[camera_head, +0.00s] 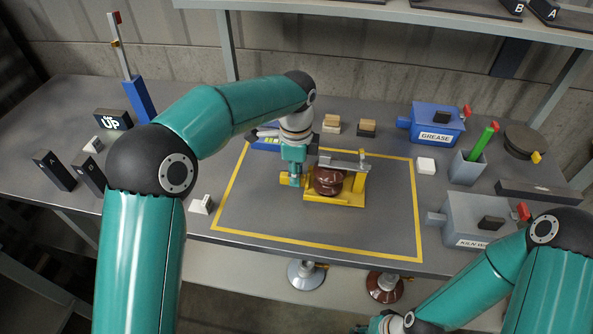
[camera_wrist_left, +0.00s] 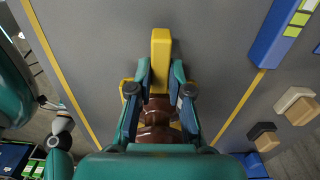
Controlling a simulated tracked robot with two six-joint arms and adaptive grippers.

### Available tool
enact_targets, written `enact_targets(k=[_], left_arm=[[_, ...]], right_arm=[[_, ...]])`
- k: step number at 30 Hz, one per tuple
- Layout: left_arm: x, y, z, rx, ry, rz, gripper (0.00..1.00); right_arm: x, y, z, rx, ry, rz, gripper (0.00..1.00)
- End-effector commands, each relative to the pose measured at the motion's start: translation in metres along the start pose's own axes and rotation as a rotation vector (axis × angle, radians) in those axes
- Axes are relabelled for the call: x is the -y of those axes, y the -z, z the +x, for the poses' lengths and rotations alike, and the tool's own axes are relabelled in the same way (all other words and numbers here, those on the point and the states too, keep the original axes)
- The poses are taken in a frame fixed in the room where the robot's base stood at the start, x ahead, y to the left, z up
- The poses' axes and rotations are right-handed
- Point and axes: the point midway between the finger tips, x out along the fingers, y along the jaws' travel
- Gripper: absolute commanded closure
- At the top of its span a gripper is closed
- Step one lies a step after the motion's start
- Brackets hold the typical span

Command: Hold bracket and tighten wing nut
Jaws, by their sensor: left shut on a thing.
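The yellow bracket (camera_head: 348,199) stands inside the yellow outlined area of the table. It carries a brown ribbed insulator (camera_head: 327,181), with a grey bar (camera_head: 340,162) across the top. A small yellow piece shows at the bar's right end; I cannot make out a wing nut. My left gripper (camera_head: 293,178) comes down at the bracket's left end and is shut on it. In the left wrist view a yellow bar of the bracket (camera_wrist_left: 160,62) runs out between the fingers, with the brown insulator (camera_wrist_left: 155,125) behind. My right gripper (camera_head: 378,325) is at the bottom edge, mostly cut off.
A blue grease box (camera_head: 436,125), a grey cup with a green stick (camera_head: 468,168) and a grey bin (camera_head: 478,222) stand at the right. Wooden blocks (camera_head: 332,124) lie behind the bracket. The outlined area's front is clear.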

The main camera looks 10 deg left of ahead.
Motion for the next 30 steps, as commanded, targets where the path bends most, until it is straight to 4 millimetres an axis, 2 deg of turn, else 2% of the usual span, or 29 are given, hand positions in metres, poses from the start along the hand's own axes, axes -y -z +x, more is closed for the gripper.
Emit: enact_targets(k=[9, 30], left_arm=[[0.001, 0.0, 0.01, -0.002, 0.004, -0.001, 1.0], [0.001, 0.0, 0.013, -0.002, 0.004, -0.001, 1.0]], right_arm=[[-0.002, 0.0, 0.006, 0.0, 0.0, 0.0, 0.62], [-0.002, 0.0, 0.007, 0.0, 0.0, 0.0, 0.62]])
